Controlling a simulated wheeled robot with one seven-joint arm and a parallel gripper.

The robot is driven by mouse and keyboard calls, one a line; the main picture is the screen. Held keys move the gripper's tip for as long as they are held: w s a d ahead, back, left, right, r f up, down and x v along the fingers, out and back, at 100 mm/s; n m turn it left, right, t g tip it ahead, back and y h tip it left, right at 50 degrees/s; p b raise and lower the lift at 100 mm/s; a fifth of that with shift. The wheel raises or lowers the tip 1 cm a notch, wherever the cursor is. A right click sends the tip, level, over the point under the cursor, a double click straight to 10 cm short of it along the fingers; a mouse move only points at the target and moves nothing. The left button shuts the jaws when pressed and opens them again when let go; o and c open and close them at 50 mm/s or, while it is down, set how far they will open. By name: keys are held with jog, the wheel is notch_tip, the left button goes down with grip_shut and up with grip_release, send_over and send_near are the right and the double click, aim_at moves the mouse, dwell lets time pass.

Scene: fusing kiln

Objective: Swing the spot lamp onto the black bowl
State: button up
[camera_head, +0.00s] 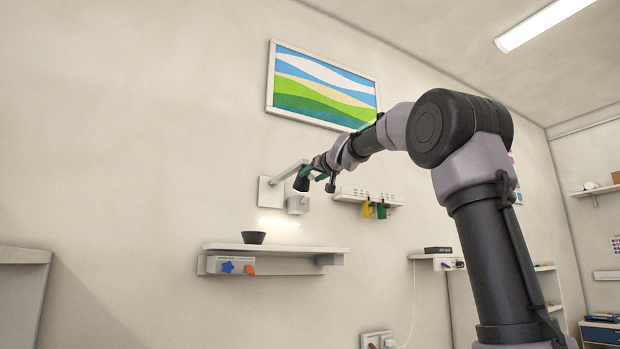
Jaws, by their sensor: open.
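The black bowl (253,238) stands upright on the left part of a white wall shelf (300,249). The spot lamp is on the wall above and to the right of the bowl. Its pale arm (288,173) reaches out from a square wall plate (268,194), and its dark head (301,184) points down. A bright patch of light falls on the wall to the right of the bowl.
A pale cylinder (297,205) sits on the wall just below the lamp head. A rail (362,196) with yellow and green items is to the right. Blue and orange shapes are on the shelf's front. A framed picture (322,88) hangs above. The wall left of the lamp is clear.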

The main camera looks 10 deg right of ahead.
jog(key=shift+x, duration=0.8)
grip_shut()
dwell(0.9)
